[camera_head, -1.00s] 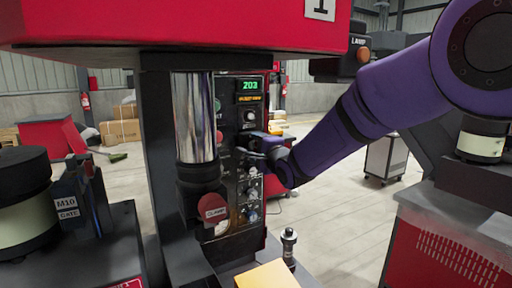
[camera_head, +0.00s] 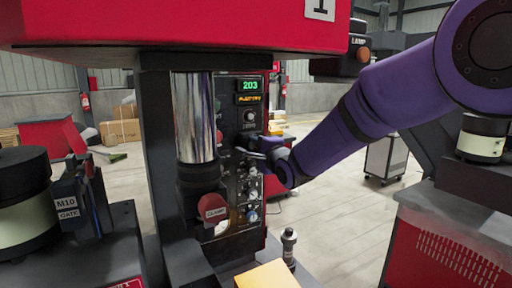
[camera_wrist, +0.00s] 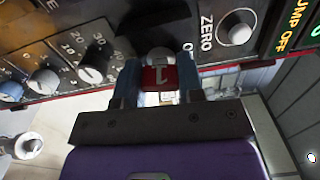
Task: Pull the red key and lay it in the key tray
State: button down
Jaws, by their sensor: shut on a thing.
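The red key (camera_wrist: 159,77), with a white 1 on its tag, is between the two fingers of my gripper (camera_wrist: 158,88) in the wrist view. My gripper is shut on it. A grey rounded part lies just beyond the tag, against the dark control panel (camera_wrist: 75,22). I cannot tell whether the key is still in its lock. In the head view my gripper (camera_head: 257,150) is at the right side of the panel (camera_head: 228,150), and the key is too small to make out. I cannot identify the key tray in either view.
The panel carries several knobs and a green 203 display (camera_head: 250,86). A chrome column (camera_head: 194,118) and a red CLAMP knob (camera_head: 212,206) stand left of it. A yellow block (camera_head: 268,276) and a small dark post (camera_head: 289,245) are below.

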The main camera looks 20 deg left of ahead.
jog(key=shift+s+d, duration=0.1)
jog(key=shift+v, duration=2.85)
